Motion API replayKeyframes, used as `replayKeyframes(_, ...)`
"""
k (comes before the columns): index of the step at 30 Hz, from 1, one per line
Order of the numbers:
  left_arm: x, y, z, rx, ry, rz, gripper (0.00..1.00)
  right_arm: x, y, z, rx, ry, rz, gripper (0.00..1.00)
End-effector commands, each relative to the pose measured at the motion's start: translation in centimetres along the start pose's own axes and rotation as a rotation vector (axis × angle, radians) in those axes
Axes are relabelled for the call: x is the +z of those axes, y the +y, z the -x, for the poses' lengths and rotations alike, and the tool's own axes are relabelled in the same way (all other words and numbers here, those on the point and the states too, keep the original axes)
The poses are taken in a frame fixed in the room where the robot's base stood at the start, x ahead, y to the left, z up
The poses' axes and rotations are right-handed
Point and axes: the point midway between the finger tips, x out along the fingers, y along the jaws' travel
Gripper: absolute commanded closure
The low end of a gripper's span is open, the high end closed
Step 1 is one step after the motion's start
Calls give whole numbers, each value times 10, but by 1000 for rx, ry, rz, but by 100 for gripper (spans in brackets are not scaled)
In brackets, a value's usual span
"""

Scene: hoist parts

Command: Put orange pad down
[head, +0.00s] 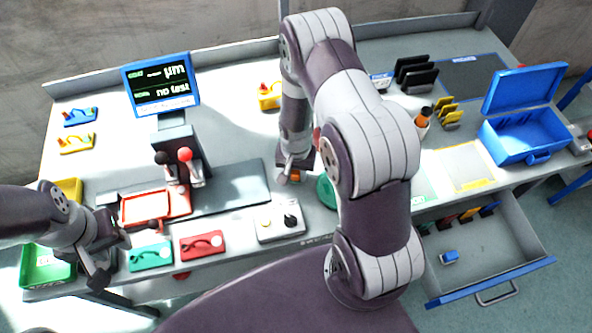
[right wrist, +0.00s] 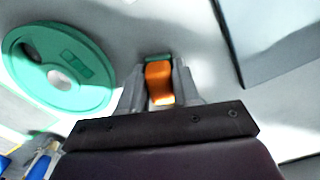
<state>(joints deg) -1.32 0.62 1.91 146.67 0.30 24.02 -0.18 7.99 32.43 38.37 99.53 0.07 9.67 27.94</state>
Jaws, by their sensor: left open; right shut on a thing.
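The orange pad (right wrist: 159,84) is between the fingers of my right gripper (right wrist: 160,92) in the right wrist view. A narrow green piece (right wrist: 160,58) shows at its far end; I cannot tell if they are joined. In the head view my right gripper (head: 291,174) is low over the bench, with a bit of orange (head: 295,178) at its tips. I cannot tell whether the pad touches the surface. My left gripper (head: 110,256) is open at the bench's front left, near a red-rimmed tray (head: 146,222).
A green disc (right wrist: 58,76) lies beside my right gripper. A grey plate (head: 235,183) lies to its left, and a grey box with a knob (head: 279,222) stands in front. Red and green trays (head: 203,246) line the front edge. An open blue case (head: 525,137) and drawer (head: 480,255) are right.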

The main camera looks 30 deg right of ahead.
Motion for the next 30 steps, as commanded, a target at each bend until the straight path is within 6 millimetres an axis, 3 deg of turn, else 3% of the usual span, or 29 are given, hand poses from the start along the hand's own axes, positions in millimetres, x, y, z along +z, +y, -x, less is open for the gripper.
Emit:
replayKeyframes(5, 0, 0, -3, 0, 0, 0, 60, 0, 0, -4, 0, -1, 0, 100)
replayKeyframes(6, 0, 0, -3, 0, 0, 0, 60, 0, 0, -4, 0, 0, 0, 65)
replayKeyframes(8, 0, 0, -2, 0, 0, 0, 60, 0, 0, -3, 0, 0, 0, 46)
replayKeyframes(9, 0, 0, -2, 0, 0, 0, 60, 0, 0, -3, 0, 0, 0, 43)
replayKeyframes(20, 0, 0, 0, 0, 0, 0, 60, 0, 0, 5, -1, 1, 0, 43)
replayKeyframes(23, 0, 0, -2, 0, 0, 0, 60, -1, 0, 22, -2, 4, 0, 43)
replayKeyframes(30, 1, 0, -6, 0, 0, 0, 60, -1, 0, 83, -2, 5, 0, 43)
